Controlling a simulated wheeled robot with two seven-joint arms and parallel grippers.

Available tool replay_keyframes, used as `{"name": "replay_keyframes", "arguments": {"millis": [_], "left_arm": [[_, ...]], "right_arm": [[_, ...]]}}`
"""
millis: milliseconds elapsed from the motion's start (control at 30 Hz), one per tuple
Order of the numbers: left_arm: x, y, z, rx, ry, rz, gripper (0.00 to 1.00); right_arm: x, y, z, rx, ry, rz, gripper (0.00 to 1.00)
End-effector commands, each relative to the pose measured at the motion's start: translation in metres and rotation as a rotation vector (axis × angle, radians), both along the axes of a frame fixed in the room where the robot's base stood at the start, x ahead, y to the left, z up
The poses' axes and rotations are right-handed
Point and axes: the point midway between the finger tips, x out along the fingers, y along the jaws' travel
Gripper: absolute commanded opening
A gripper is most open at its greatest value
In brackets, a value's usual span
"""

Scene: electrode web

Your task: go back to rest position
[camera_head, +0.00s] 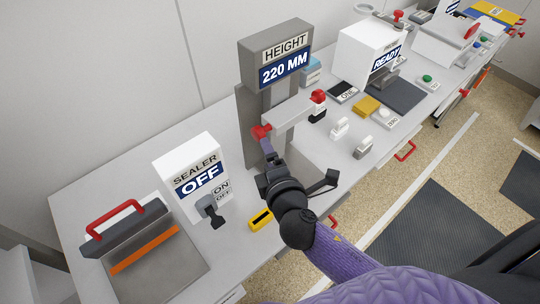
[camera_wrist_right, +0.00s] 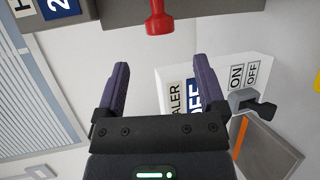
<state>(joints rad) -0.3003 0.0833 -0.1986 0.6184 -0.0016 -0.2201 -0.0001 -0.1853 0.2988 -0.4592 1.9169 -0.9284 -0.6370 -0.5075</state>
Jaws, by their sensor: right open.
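My right gripper (camera_head: 267,150) reaches up toward the height gauge (camera_head: 275,50), which reads "HEIGHT 220 MM". In the right wrist view its purple fingers (camera_wrist_right: 162,78) are spread apart with nothing between them. The gauge's red knob (camera_head: 261,131) is close to the fingertips in the head view. In the wrist view the red knob (camera_wrist_right: 158,22) shows past the fingertips, between their lines, and looks apart from them. My left gripper is not in view.
The sealer box (camera_head: 190,172) reads "OFF", with a dark lever (camera_head: 210,211) in front. A sealer plate with a red handle (camera_head: 114,214) lies at left. A yellow block (camera_head: 261,219) is near the table's front edge. The white "READY" machine (camera_head: 367,50) stands farther back.

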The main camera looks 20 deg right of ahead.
Motion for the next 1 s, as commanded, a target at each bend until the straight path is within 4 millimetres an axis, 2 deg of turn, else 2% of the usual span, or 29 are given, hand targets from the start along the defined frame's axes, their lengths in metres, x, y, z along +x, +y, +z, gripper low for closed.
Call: {"name": "replay_keyframes", "arguments": {"millis": [100, 467, 567, 667, 767, 900, 1000], "left_arm": [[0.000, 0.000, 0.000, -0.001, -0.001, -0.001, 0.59], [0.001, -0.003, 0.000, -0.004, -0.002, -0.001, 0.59], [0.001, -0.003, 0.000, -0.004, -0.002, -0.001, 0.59], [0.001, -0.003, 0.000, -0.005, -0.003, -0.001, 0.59], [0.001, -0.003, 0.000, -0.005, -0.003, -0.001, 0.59], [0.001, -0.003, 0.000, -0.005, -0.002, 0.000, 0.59], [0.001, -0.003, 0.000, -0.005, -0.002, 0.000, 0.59]], "right_arm": [[-0.006, 0.000, 0.002, -0.001, -0.001, 0.000, 0.89], [-0.006, 0.000, 0.001, 0.001, 0.000, -0.001, 0.89], [-0.014, -0.010, -0.002, 0.111, 0.049, -0.091, 0.89], [-0.039, -0.030, -0.014, 0.379, 0.180, -0.306, 0.89], [-0.076, -0.041, -0.029, 0.666, 0.346, -0.543, 0.89], [-0.130, -0.038, -0.040, 0.964, 0.573, -0.808, 0.89], [-0.166, -0.028, -0.040, 1.118, 0.727, -0.958, 0.89]]}}
